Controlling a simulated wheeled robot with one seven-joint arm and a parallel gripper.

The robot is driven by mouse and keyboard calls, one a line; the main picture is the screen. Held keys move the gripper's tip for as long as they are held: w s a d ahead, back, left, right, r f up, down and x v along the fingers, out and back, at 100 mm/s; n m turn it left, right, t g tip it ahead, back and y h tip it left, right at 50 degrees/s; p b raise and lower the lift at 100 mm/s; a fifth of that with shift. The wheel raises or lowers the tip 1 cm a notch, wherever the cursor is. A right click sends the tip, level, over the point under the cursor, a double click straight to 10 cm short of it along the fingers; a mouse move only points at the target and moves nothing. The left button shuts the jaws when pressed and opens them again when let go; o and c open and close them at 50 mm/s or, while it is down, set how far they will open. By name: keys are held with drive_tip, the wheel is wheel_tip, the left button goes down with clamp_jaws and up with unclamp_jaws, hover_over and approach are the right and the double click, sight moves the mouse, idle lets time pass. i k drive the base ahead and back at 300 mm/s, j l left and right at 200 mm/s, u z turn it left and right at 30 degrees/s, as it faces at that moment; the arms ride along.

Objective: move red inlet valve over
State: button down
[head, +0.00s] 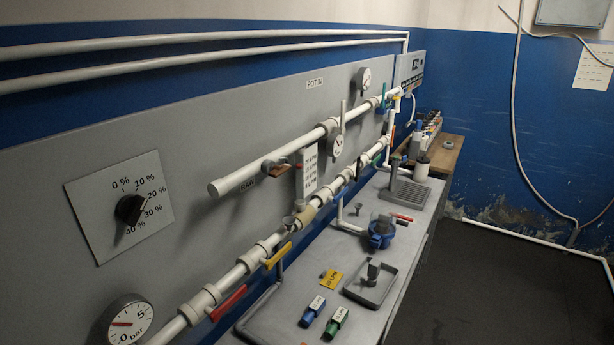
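A red valve lever (228,303) sits on the lower white pipe (255,258) at the lower left, in line with the pipe and slanting slightly below it. A smaller red handle (391,135) shows farther along the pipework, near the far end of the panel. No label reading "inlet" is legible on either one, so I cannot tell from lettering which is the inlet valve. My gripper is not in view, and nothing is seen touching the levers.
A yellow lever (278,255) is close beyond the near red one. A pressure gauge (126,322) and a percent dial (130,208) are on the grey panel. The bench holds blue (312,311) and green (336,321) fittings and a grey tray (352,294). Open floor lies right.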

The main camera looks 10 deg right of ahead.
sight(216, 316)
drive_tip(key=i+l+u, duration=0.1)
drive_tip(key=u, duration=0.3)
drive_tip(key=l+u, duration=0.1)
drive_tip(key=u, duration=0.35)
drive_tip(key=i+l+u, duration=0.1)
drive_tip(key=u, duration=0.3)
drive_tip(key=l+u, duration=0.2)
drive_tip(key=u, duration=0.2)
drive_tip(key=l+u, duration=0.15)
drive_tip(key=u, duration=0.3)
